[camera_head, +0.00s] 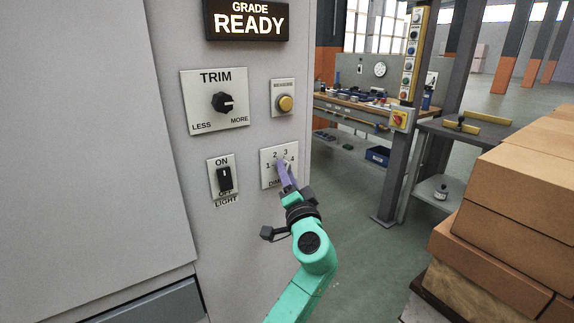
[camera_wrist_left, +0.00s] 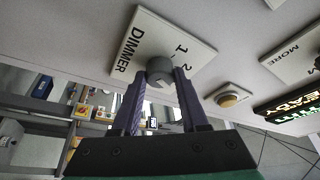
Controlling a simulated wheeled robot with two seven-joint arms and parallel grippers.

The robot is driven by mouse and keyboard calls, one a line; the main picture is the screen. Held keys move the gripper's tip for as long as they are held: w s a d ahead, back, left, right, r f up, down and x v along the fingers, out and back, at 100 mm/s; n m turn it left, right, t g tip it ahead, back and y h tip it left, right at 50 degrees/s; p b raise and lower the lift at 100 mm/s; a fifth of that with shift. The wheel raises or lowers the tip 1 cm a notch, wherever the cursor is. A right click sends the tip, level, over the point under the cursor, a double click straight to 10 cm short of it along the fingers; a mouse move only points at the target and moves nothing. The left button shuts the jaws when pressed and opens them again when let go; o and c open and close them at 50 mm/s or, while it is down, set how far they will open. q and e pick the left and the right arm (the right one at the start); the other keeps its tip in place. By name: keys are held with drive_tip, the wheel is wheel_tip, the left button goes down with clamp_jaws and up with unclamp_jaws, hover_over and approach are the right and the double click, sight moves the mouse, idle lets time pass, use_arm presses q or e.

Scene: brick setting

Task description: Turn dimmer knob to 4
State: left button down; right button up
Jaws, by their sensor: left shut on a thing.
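The dimmer plate (camera_head: 267,172) is a pale square on the grey cabinet front, with the numbers 1, 2, 3 and 4 around its knob. My left gripper (camera_head: 284,176), with purple fingers on a teal arm, is at this plate and hides the knob in the head view. In the left wrist view the grey round knob (camera_wrist_left: 159,68) sits between the two purple fingers, which are shut on it. The dimmer plate (camera_wrist_left: 150,38) there shows 1 and 2. I cannot tell which number the knob points to. My right gripper is not in view.
Above the dimmer is a yellow MEASURE button (camera_head: 286,104). To the left are the TRIM knob (camera_head: 222,103) and the LIGHT switch (camera_head: 224,179). A lit sign (camera_head: 248,20) reads GRADE READY.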

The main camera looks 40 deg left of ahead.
use_arm(q)
drive_tip(key=shift+s+r+m+g+h+p, duration=0.1)
drive_tip(key=shift+m+g+h+p, duration=0.35)
drive_tip(key=shift+m+p, duration=1.75)
drive_tip(key=shift+w+r+m+h+p, duration=0.1)
drive_tip(key=shift+m+h+p, duration=0.9)
drive_tip(key=shift+p, duration=2.15)
drive_tip(key=shift+s+r+m+g+h+p, duration=0.1)
drive_tip(key=shift+m+g+h+p, duration=0.2)
drive_tip(key=shift+m+p, duration=2)
drive_tip(key=shift+n+p, duration=0.35)
drive_tip(key=shift+n, duration=0.05)
drive_tip(key=shift+c, duration=2.1)
unclamp_jaws()
drive_tip(key=b+v, duration=0.3)
drive_tip(key=v, duration=1.1)
drive_tip(key=shift+s, duration=0.25)
